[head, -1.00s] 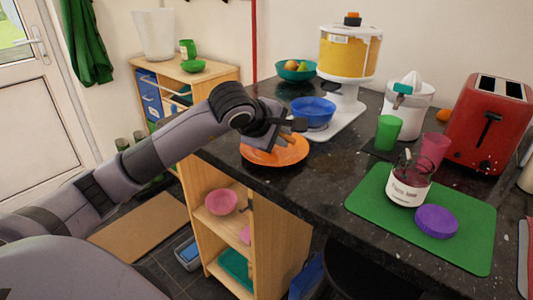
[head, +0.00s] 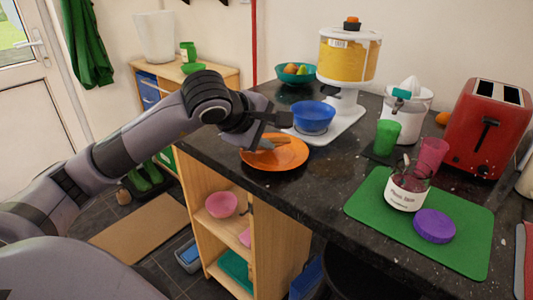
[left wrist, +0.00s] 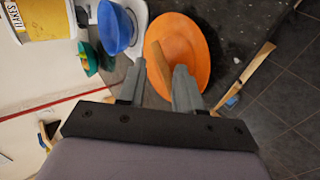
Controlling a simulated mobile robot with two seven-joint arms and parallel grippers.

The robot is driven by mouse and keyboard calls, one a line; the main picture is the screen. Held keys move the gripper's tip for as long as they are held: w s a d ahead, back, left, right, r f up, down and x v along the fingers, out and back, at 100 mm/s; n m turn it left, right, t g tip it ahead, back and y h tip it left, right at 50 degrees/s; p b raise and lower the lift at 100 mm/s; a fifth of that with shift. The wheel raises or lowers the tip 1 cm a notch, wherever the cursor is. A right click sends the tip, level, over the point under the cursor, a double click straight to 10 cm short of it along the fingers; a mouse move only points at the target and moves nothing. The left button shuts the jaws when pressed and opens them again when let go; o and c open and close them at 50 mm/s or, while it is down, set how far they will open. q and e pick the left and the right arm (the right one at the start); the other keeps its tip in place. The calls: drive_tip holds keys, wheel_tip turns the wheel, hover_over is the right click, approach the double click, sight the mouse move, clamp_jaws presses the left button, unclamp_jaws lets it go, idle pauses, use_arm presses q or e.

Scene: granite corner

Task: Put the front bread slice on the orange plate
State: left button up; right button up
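The orange plate (head: 290,157) lies on the dark counter near its left corner. It also shows in the left wrist view (left wrist: 199,62). A brown bread slice (left wrist: 158,72) shows nearly edge-on in the left wrist view, over the plate's near side and between my left fingers. My left gripper (head: 284,131) is at the plate's back left edge in the head view. In the left wrist view its fingers (left wrist: 160,76) stand apart, wider than the slice. In the head view the gripper mostly hides the slice. I cannot tell whether it rests on the plate. My right gripper is not in view.
A blue bowl (head: 313,117) on a white scale with a cereal dispenser (head: 348,60) stands just behind the plate. A red toaster (head: 487,128), cups, a jar (head: 407,190) and a purple lid (head: 434,226) on a green mat (head: 377,211) are to the right.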

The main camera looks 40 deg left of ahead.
use_arm(q)
drive_tip(key=shift+v, duration=0.85)
wheel_tip(320, 180, up, 8)
drive_tip(key=s+p, duration=0.2)
drive_tip(key=p, duration=0.3)
drive_tip(key=shift+s+f, duration=0.1)
drive_tip(key=shift+s, duration=0.05)
